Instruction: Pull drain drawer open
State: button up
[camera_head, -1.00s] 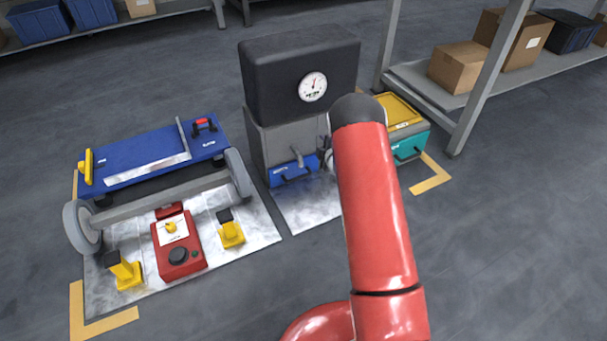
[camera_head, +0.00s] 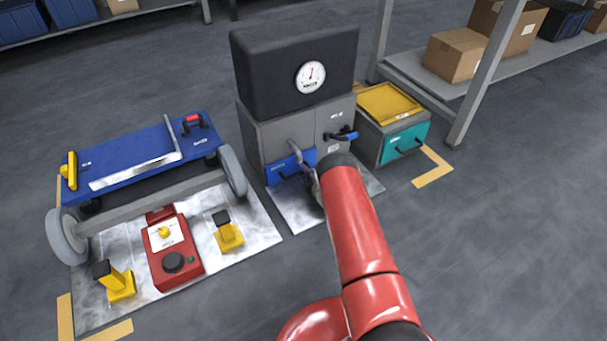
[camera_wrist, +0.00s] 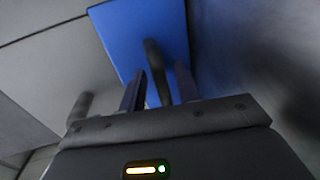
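A blue drawer front (camera_head: 279,170) sits low on a grey cabinet (camera_head: 277,136) under a black box with a dial. Its label is too small to read. It looks closed. In the wrist view the blue front (camera_wrist: 130,32) fills the upper middle, with a dark handle (camera_wrist: 155,60) standing out from it. My gripper (camera_wrist: 159,84) is open, its two fingers apart on either side of the handle's line. I cannot tell whether they touch the handle. In the head view my red arm partly hides the gripper in front of the drawer.
A grey spout (camera_head: 296,150) hangs above the blue drawer, and a dark handle (camera_head: 343,135) sticks out to its right. A teal-fronted drawer unit (camera_head: 404,144) stands at right. A blue cart (camera_head: 140,160) and red box (camera_head: 174,252) stand at left.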

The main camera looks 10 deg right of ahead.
jog(key=shift+w+a+f, duration=0.1)
jog(key=shift+w+a, duration=0.1)
jog(key=shift+w, duration=0.35)
jog(key=shift+c, duration=0.2)
grip_shut()
jog(key=p+v, duration=0.1)
jog(key=v, duration=0.3)
jog(key=f+p+v, duration=0.1)
jog(key=v, duration=0.2)
jog(key=f+p+v, duration=0.1)
jog(key=v, duration=0.3)
jog(key=shift+s+d+f+p, duration=0.15)
jog(key=shift+s+d+p, duration=0.1)
jog(key=shift+s+p, duration=0.25)
